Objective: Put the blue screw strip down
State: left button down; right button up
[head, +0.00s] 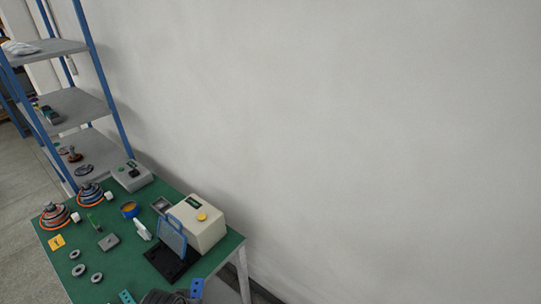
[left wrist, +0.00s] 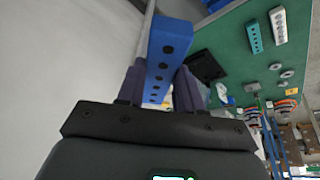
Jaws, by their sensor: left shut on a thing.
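The blue screw strip (left wrist: 172,45) is a long blue bar with a row of dark holes. In the left wrist view it stands between the two fingers of my left gripper (left wrist: 160,85), which is shut on it. Its far end sticks out past the fingertips. In the head view a blue end of the strip (head: 197,288) shows at the bottom, by the table's front edge, beside a dark part of my left gripper (head: 165,297). I cannot tell whether the strip touches the table. My right gripper is in neither view.
The green table (head: 125,225) carries a cream box (head: 205,232), a black stand with a blue-framed panel (head: 172,238), several grey rings and two coil-wound hubs. A teal strip (left wrist: 253,37) and a white strip (left wrist: 278,25) lie near one edge. A shelf rack (head: 80,105) stands behind left.

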pick_arm(q)
jog(key=w+p+v, duration=0.1)
jog(key=p+v, duration=0.9)
jog(key=v, duration=0.1)
jog(key=shift+r, duration=0.5)
